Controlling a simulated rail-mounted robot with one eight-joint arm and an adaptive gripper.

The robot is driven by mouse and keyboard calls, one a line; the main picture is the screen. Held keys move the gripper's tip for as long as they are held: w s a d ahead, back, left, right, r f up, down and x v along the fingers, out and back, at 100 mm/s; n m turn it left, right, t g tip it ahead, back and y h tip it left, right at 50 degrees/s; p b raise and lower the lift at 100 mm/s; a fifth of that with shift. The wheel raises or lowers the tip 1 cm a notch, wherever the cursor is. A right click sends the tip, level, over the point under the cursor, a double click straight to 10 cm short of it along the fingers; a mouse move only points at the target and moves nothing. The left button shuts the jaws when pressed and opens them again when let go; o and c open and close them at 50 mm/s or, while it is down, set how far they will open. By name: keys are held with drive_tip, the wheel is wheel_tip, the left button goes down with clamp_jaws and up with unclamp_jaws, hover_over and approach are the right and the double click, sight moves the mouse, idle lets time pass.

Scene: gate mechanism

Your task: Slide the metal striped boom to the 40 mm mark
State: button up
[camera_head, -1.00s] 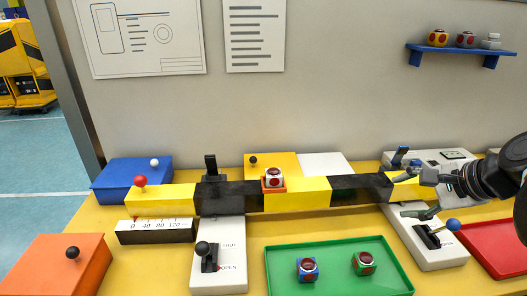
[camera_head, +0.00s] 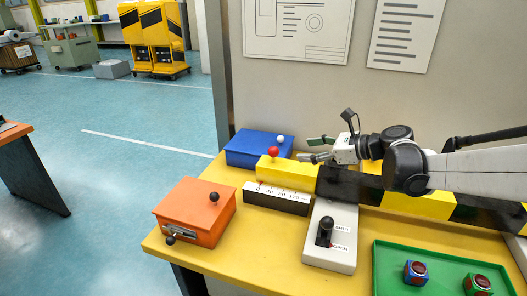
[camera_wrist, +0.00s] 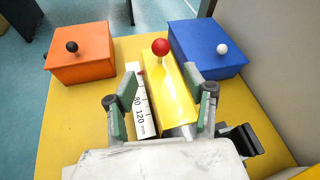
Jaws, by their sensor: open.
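The striped boom, yellow and black, lies lengthwise along the table, its yellow left end (camera_head: 287,174) bearing a red ball knob (camera_head: 273,152). In the wrist view the boom (camera_wrist: 172,100) runs between my fingers, with the red knob (camera_wrist: 160,47) ahead of them. A white-faced scale (camera_head: 275,197) marked 0, 40, 80, 120 stands along the boom's front side; it also shows in the wrist view (camera_wrist: 141,105). I cannot read the boom's exact position on it. My gripper (camera_head: 312,149) is open and empty, right of the knob, above the boom. My arm hides part of the boom.
A blue box (camera_head: 245,148) with a white knob stands behind the boom's left end. An orange box (camera_head: 190,215) with black knobs stands front left. A white lever unit (camera_head: 335,250) and a green tray (camera_head: 390,285) with two buttons stand in front of the boom.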

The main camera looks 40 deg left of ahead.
sight(278, 151)
drive_tip(key=b+x, duration=0.1)
drive_tip(key=x, duration=1.2)
drive_tip(key=shift+a+f, duration=0.15)
drive_tip(key=shift+a, duration=0.05)
clamp_jaws()
